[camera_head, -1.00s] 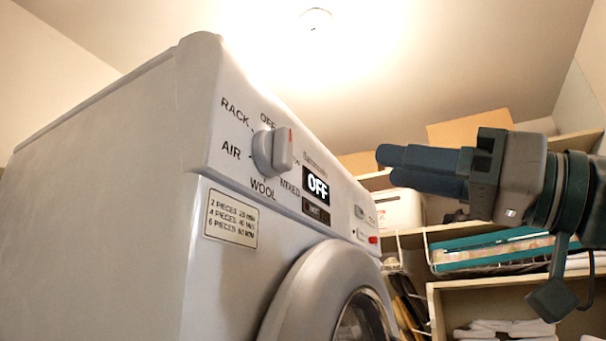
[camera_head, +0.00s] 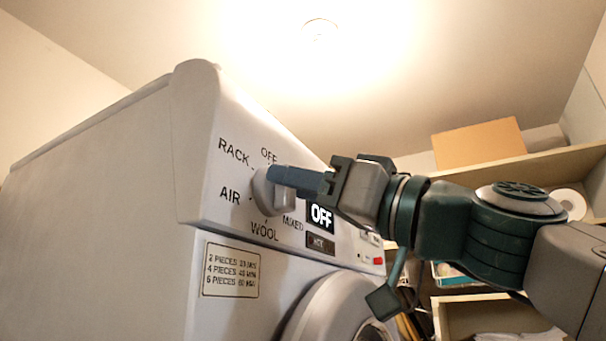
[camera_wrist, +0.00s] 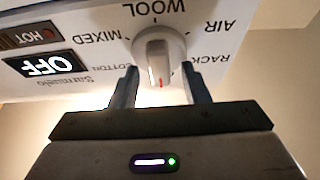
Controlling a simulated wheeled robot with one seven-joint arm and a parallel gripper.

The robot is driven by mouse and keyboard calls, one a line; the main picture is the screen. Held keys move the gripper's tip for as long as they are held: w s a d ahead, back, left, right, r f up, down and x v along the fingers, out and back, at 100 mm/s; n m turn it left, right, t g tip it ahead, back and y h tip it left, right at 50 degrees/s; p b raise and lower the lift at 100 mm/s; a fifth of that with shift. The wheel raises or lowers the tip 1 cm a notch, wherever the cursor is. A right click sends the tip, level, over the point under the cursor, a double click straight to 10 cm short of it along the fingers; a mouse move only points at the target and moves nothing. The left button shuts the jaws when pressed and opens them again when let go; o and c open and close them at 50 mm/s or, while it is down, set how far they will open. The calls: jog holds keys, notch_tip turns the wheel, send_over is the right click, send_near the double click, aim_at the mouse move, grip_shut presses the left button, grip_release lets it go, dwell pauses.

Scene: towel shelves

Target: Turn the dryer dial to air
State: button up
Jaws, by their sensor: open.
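The dryer (camera_head: 110,170) stands at the left in the head view, its front panel facing right. Its round white dial (camera_head: 262,194) has a raised grip and sits among the labels RACK, OFF, AIR, WOOL and MIXED. In the wrist view, upside down, the dial (camera_wrist: 160,58) shows its red mark on the side towards my gripper, away from WOOL. The display (camera_head: 320,215) reads OFF. My gripper (camera_wrist: 162,78) is open, with one finger on each side of the dial's near part. I cannot tell whether the fingers touch it. In the head view my gripper (camera_head: 275,176) partly covers the dial.
A label with drying times (camera_head: 231,270) is below the dial, and the round door (camera_head: 330,300) is lower right. Behind my arm are wooden shelves (camera_head: 545,170) with a cardboard box (camera_head: 480,141) and a paper roll (camera_head: 570,203).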

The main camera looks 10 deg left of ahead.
grip_shut()
